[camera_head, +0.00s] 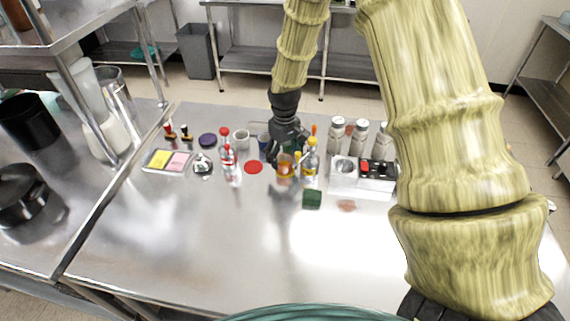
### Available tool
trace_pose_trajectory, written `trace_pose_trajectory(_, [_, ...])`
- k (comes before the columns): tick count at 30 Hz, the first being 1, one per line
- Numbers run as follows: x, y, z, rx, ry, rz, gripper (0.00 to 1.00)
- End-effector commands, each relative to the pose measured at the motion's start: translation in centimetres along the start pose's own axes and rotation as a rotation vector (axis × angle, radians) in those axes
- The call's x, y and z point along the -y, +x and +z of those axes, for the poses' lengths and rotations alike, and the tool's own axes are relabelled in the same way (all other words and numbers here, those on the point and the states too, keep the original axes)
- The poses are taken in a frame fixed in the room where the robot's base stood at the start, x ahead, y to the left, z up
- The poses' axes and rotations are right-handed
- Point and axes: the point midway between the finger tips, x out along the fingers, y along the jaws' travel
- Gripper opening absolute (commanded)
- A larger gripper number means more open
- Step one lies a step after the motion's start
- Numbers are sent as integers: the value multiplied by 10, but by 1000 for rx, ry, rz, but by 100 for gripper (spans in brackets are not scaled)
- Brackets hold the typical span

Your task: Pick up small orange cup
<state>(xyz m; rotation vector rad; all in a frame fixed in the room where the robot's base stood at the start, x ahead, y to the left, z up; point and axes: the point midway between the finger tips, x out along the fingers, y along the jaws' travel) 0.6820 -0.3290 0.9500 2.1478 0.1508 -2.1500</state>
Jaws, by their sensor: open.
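A small orange cup (284,172) stands on the metal counter, close to the middle of the cluster of small objects. My gripper (286,157) comes down from above and is open. Its dark fingers are at the cup's upper part, and they partly hide its top. I cannot tell whether a finger touches the cup.
A yellow-capped bottle (310,164) stands close on the right of the cup. Red-capped bottles (228,158) and a red disc (253,167) are on the left. A dark green block (312,199) lies in front.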

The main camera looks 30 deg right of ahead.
Motion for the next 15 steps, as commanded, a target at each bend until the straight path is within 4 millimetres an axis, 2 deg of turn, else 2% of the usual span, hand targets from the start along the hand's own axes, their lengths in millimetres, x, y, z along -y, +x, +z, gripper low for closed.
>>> trace_pose_trajectory(9, [-1, 26, -1, 1, 0, 0, 75])
trace_pose_trajectory(15, [-1, 33, -2, -1, 0, 0, 75])
